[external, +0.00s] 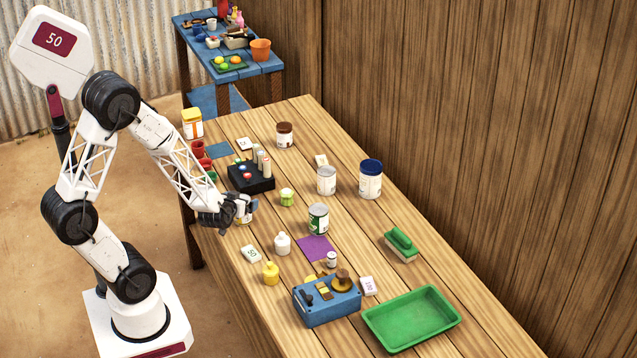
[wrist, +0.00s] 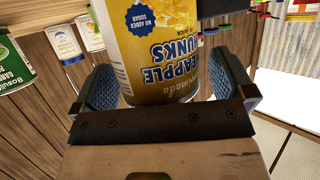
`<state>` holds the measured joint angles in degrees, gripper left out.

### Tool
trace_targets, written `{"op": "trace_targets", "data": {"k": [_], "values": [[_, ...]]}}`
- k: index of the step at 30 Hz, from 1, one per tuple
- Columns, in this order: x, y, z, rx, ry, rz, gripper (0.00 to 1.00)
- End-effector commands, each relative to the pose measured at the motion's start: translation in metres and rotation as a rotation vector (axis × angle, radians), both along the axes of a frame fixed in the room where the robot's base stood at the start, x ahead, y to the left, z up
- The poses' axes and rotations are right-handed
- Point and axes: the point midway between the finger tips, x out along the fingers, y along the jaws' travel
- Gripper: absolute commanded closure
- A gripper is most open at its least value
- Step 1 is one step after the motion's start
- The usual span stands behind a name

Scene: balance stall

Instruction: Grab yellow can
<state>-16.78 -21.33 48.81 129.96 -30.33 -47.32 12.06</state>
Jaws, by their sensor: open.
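The yellow can (wrist: 160,50), labelled as pineapple chunks, fills the upper middle of the wrist view, with its printing upside down. In the external view the yellow can (external: 241,217) is mostly hidden behind my gripper (external: 238,207) at the near left edge of the wooden table. My gripper is open, and in the wrist view its two blue pads (wrist: 163,88) stand on either side of the can. A small gap shows between the can and each pad. The can's far end is cut off by the frame.
A black box (external: 250,178) with cylinders stands behind my gripper. A small green-lidded jar (external: 287,197), a green can (external: 318,219) and a white bottle (external: 282,244) stand to its right. A number card (external: 251,254) lies in front.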

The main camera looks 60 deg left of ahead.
Motion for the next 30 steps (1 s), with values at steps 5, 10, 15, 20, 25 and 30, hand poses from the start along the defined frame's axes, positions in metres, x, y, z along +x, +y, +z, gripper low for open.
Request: {"op": "trace_targets", "data": {"k": [5, 10, 15, 20, 25, 30], "values": [[-0.0002, -0.0001, 0.0, 0.0, 0.0, 0.0, 0.0], [-0.0002, -0.0003, 0.0, 0.0, 0.0, 0.0, 0.0], [-0.0002, -0.0003, 0.0, 0.0, 0.0, 0.0, 0.21], [-0.0003, -0.0002, -0.0001, 0.0, 0.0, 0.0, 0.46], [-0.0001, -0.0002, 0.0003, 0.001, -0.001, 0.0, 0.63], [-0.0001, -0.0002, 0.0004, 0.001, -0.001, 0.0, 0.63]]}}
